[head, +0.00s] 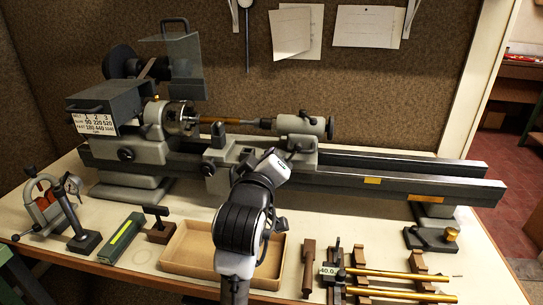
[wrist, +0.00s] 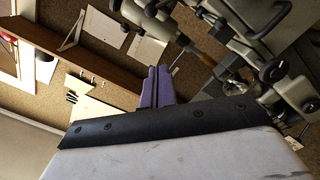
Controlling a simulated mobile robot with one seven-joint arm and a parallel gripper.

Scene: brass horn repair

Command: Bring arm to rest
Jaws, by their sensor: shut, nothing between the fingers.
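My arm (head: 243,222) rises from the bottom middle of the head view, in front of the lathe. Its pale end piece (head: 272,166) is in front of the lathe's carriage. In the head view the fingertips are hidden or too small to make out. In the wrist view my gripper (wrist: 152,84) shows as two purple fingers side by side, closed together with nothing between them. The fingers show against the brown wall and the shelf edge, with the grey lathe parts to their right. I cannot see them touching anything.
The lathe (head: 367,182) spans the bench. A shallow cardboard tray (head: 180,270) lies beside my arm. Brass tubes (head: 395,275) rest on wooden supports at the front right.

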